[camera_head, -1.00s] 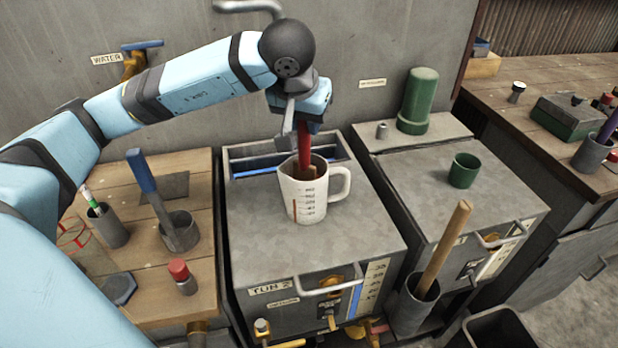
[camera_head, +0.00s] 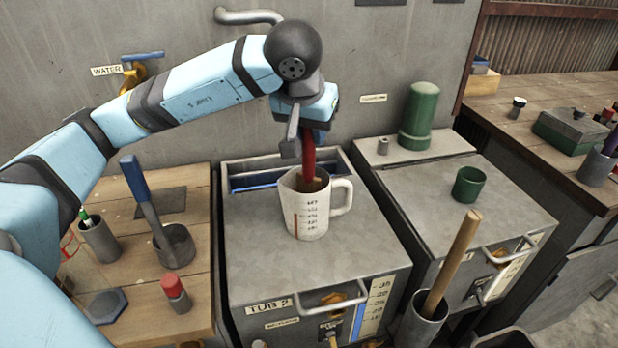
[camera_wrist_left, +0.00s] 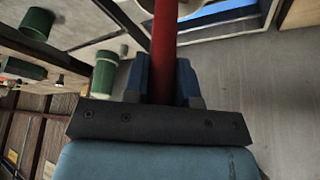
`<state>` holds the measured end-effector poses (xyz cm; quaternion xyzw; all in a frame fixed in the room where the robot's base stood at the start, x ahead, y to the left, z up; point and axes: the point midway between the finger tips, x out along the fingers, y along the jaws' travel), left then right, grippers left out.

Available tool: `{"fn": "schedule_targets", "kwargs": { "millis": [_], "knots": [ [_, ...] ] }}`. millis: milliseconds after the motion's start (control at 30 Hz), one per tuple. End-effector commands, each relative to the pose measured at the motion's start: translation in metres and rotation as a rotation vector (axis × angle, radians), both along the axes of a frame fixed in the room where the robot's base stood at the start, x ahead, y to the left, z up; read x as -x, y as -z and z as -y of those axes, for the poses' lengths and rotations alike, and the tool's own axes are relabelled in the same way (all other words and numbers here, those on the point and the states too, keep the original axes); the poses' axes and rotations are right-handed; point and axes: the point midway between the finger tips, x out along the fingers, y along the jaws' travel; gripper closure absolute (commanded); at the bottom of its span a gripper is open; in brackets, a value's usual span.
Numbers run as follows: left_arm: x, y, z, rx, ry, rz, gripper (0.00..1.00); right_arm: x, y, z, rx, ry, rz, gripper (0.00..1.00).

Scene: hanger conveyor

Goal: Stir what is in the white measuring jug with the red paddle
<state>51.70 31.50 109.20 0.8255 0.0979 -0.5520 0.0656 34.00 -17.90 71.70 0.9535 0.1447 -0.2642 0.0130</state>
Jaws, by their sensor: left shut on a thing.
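The white measuring jug (camera_head: 309,217) stands upright on the grey lid of the tub marked TUB 2, its handle to the right. My left gripper (camera_head: 306,140) is above the jug, shut on the red paddle (camera_head: 308,160). The paddle points down and its lower end is inside the jug, hidden by the jug's wall. In the left wrist view the red shaft (camera_wrist_left: 163,50) runs between the two fingers. The jug's contents cannot be made out clearly. My right gripper is not in view.
TUB 2 (camera_head: 255,250) has an open slot behind the jug. A green cup (camera_head: 468,185) and green cylinder (camera_head: 417,118) stand to the right. A wooden stick leans in a grey holder (camera_head: 418,325). A blue-handled tool (camera_head: 142,192) and red-capped bottle (camera_head: 175,292) stand on the left bench.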

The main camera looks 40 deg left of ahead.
Motion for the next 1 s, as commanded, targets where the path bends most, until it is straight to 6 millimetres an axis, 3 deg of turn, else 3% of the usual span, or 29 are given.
{"fn": "schedule_targets", "kwargs": {
  "millis": [1000],
  "knots": [
    [0.0, -0.106, 0.0, 0.0, 0.0, 0.002, 0.99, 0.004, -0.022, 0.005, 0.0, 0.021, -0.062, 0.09]
  ]
}}
